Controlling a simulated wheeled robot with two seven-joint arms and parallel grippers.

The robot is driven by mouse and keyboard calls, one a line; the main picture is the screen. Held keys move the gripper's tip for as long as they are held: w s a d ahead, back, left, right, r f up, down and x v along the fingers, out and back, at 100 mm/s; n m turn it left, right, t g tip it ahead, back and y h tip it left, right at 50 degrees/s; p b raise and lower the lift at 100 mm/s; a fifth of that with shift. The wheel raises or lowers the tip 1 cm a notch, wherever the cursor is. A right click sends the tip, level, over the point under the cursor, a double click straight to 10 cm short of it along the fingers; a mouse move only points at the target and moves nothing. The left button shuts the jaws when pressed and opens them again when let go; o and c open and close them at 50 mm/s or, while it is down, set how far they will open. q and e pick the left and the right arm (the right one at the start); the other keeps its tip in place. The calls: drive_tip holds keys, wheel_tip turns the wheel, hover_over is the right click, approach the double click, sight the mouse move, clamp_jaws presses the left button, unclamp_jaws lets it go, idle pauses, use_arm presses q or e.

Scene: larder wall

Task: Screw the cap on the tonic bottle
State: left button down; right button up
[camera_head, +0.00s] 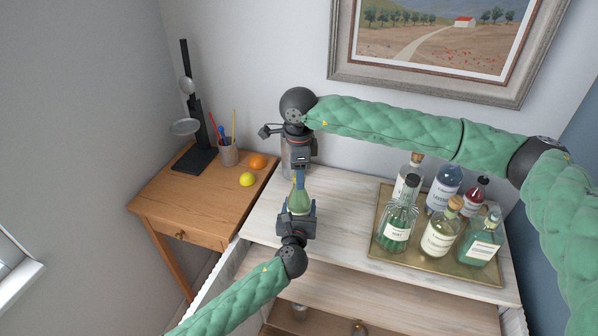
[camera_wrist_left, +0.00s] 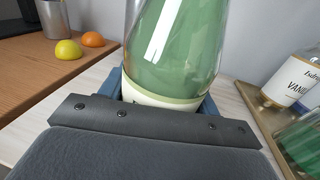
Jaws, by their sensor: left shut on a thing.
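The green tonic bottle (camera_head: 299,200) stands upright at the left front of the whitewashed wooden top. In the left wrist view its green body (camera_wrist_left: 180,50) with a pale label edge fills the middle. My left gripper (camera_head: 298,212) is shut around the bottle's body from the front. My right gripper (camera_head: 299,180) points down from above, with its blue fingers right over the bottle's neck. The fingers hide the mouth of the bottle. I cannot see the cap or tell how far the right jaws are apart.
A brass tray (camera_head: 377,241) with several bottles stands on the right of the whitewashed top (camera_head: 338,190). A wooden side table (camera_head: 165,205) at left holds a lemon (camera_head: 247,180), an orange (camera_head: 258,161), a pencil cup (camera_head: 229,155) and a dark stand (camera_head: 196,125). Shelving is open below.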

drive_tip(key=shift+r, duration=2.25)
drive_tip(key=o, duration=0.6)
drive_tip(key=shift+c, duration=0.2)
wheel_tip(320, 180, up, 12)
use_arm(q)
drive_tip(key=shift+c, duration=1.3)
unclamp_jaws()
